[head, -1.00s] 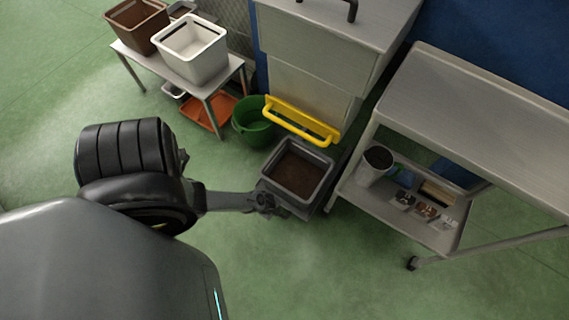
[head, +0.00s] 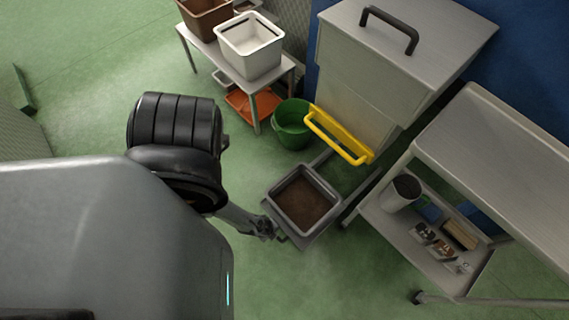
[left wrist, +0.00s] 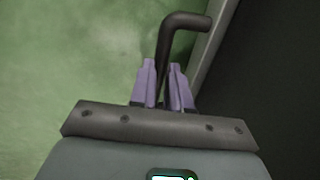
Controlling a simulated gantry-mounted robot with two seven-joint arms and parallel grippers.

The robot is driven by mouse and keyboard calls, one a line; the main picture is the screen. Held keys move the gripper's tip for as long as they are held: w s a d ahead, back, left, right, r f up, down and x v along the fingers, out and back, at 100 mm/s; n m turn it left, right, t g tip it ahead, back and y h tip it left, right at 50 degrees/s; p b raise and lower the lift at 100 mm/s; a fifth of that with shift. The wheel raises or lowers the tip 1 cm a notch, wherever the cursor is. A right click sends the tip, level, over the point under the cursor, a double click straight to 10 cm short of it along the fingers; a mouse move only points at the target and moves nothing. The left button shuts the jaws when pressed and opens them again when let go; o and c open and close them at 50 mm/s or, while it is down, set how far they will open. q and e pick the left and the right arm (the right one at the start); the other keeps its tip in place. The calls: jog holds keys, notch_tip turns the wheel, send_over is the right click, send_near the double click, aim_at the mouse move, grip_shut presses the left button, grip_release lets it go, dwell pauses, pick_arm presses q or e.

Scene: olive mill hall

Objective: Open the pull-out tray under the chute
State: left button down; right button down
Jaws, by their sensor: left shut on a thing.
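The pull-out tray (head: 322,232) is a flat grey plate out in front of the grey cabinet (head: 358,72), with its side rails showing behind it. A grey square bin (head: 274,205) with brown contents sits on the tray. My left gripper (head: 268,232) is at the tray's front left. In the left wrist view its purple fingers (left wrist: 163,80) are shut on a dark bent handle (left wrist: 185,22). A yellow bar (head: 338,136) crosses the cabinet front above the tray. The chute's mouth is not clear to me. My right gripper is not in view.
A green bucket (head: 293,124) stands left of the tray. A low table with a white bin (head: 249,46) and a brown bin (head: 205,18) is behind it. A grey cart (head: 500,135) stands close on the right. Green floor in front is clear.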

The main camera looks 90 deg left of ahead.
pick_arm(q)
jog(key=c, duration=1.1)
grip_release()
jog(key=shift+s+d, duration=0.1)
jog(key=shift+r+p, duration=0.35)
notch_tip(320, 180, up, 10)
jog(key=s+d+p, duration=0.1)
jog(key=p, duration=0.7)
jog(key=shift+s, duration=0.3)
jog(key=shift+d, duration=0.1)
